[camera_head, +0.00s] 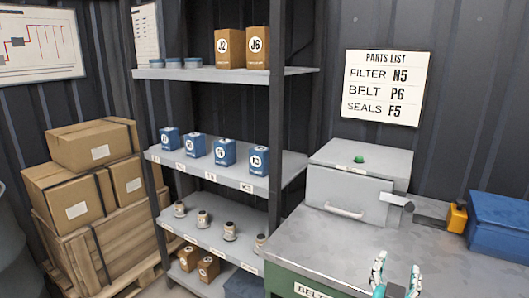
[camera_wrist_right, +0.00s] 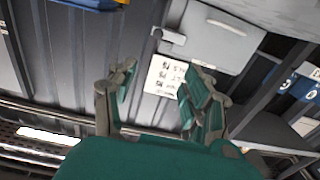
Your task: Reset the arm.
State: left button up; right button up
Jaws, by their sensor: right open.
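My right gripper (camera_head: 398,270) shows at the bottom right of the head view, its green and white fingers pointing up over the grey workbench top (camera_head: 345,248). The fingers are apart with nothing between them. In the right wrist view the gripper (camera_wrist_right: 158,82) also shows open and empty, with the wall and parts sign beyond its fingers. The rest of the right arm is below the head picture's edge. My left gripper is in neither view.
A grey box with a handle (camera_head: 345,190) stands on the bench, with a blue case (camera_head: 500,225) and a yellow object (camera_head: 457,217) to its right. Left stand shelves (camera_head: 225,172) with blue and brown boxes, and cartons (camera_head: 92,146). A parts list (camera_head: 386,88) hangs behind.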

jog(key=s+f+n+g+y, duration=0.25)
jog(key=s+f, duration=0.25)
jog(key=f, duration=0.3)
jog(key=s+f+n+g+y, duration=0.1)
jog(key=s+f+g+y, duration=0.15)
jog(key=s+f, duration=0.45)
jog(key=s+a+f+n+g+y, duration=0.2)
jog(key=s+a+f+g, duration=0.1)
jog(key=s+f, duration=0.3)
jog(key=s+a+f+n+g+y, duration=0.2)
jog(key=s+a+f+n+g, duration=0.15)
jog(key=s, duration=0.45)
notch_tip(320, 180, down, 24)
jog(key=s+g+p, duration=0.1)
jog(key=g, duration=0.1)
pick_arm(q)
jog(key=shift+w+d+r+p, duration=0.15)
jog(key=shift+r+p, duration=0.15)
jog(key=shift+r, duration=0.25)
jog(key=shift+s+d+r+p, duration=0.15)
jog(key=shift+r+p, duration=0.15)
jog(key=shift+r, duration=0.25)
pick_arm(e)
jog(key=s+d+f, duration=0.3)
jog(key=s+f, duration=1.4)
jog(key=shift+s+g, duration=0.15)
jog(key=shift+g, duration=0.3)
